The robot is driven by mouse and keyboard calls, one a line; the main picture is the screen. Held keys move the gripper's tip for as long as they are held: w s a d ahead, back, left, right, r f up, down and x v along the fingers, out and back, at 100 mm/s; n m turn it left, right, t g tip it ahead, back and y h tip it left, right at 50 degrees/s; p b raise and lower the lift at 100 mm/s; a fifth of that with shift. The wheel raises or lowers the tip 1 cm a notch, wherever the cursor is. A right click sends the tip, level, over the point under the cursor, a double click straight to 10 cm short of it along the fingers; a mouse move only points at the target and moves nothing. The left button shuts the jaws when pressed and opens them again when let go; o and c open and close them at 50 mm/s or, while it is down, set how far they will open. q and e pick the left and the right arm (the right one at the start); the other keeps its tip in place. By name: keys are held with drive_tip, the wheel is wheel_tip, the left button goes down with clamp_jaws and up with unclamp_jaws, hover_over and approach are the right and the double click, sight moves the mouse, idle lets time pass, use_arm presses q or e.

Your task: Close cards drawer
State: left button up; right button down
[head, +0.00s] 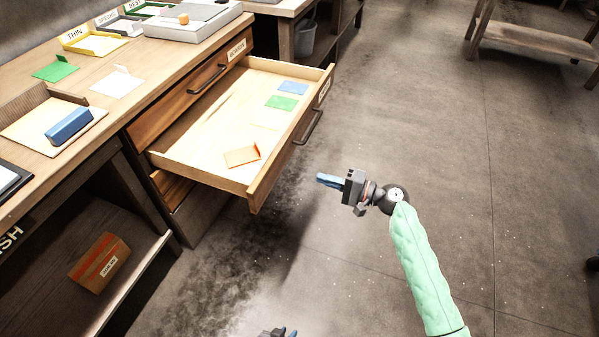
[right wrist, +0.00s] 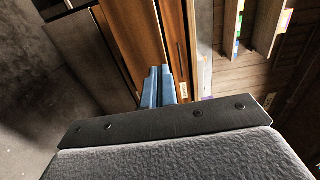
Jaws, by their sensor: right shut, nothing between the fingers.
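The open drawer (head: 258,196) sticks out of the wooden bench, with several coloured cards lying in it, among them a blue card (head: 293,87), a green card (head: 281,103) and an orange card (head: 241,155). Its front has a dark handle (head: 309,127) and a small label that I cannot read surely. My right gripper (head: 322,179) is shut and empty, in front of and apart from the drawer front, its blue fingers pointing toward it. In the right wrist view the fingers (right wrist: 158,88) lie together before brown wooden panels. My left gripper (head: 283,333) is mostly cut off at the bottom edge.
A closed drawer with a dark handle (head: 208,78) sits above the open one. The bench top (head: 105,105) holds trays, cards and a blue block (head: 68,125). A cardboard box (head: 99,262) lies on the lower shelf.

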sight(273, 164)
drive_tip(key=p+x, duration=0.1)
drive_tip(key=x, duration=1.2)
drive_tip(key=shift+a, duration=0.1)
drive_tip(key=shift+w+a, duration=0.1)
drive_tip(key=shift+a, duration=0.05)
drive_tip(key=shift+f, duration=0.1)
